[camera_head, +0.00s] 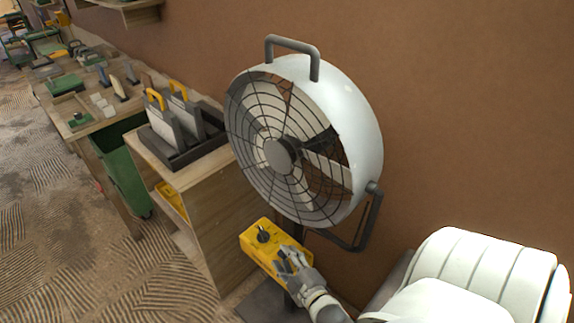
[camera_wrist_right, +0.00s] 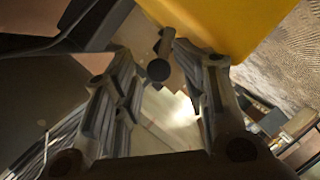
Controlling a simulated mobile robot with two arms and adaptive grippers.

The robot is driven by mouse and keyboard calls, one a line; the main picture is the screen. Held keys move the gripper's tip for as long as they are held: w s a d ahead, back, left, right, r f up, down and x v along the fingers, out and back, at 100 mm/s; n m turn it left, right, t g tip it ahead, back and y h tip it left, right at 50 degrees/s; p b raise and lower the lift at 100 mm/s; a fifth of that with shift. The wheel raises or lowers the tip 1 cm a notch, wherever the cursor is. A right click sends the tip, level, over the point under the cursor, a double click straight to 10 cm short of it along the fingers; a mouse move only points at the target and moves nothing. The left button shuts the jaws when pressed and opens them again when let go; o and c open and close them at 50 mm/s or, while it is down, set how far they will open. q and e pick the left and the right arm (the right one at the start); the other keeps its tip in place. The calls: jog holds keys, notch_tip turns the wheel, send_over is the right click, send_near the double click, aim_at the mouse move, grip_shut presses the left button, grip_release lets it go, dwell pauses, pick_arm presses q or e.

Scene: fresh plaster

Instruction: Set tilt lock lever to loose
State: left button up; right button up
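A large white drum fan (camera_head: 350,120) with a dark wire grille stands by the brown wall. Below it is a yellow control box (camera_head: 258,238) with a dark knob (camera_head: 264,235) on its face. My right gripper (camera_head: 289,260) is at the right part of this box and hides some of it. In the wrist view, a short dark lever with a round end (camera_wrist_right: 159,69) lies between the fingers of my right gripper (camera_wrist_right: 157,60), beside the yellow box (camera_wrist_right: 225,22). Gaps show between the lever and both fingers, so the gripper is open around it. My left gripper is not in view.
A wooden cabinet (camera_head: 215,215) left of the fan bears a dark rack (camera_head: 190,155) with yellow-handled tools. A workbench (camera_head: 95,125) with small items and a green bin (camera_head: 125,175) are farther left. The patterned floor (camera_head: 60,250) is clear at the lower left.

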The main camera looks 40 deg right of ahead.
jog(key=shift+s+f, duration=0.1)
jog(key=shift+s, duration=0.05)
jog(key=v, duration=0.7)
jog(key=shift+s, duration=0.35)
jog(key=shift+a, duration=0.1)
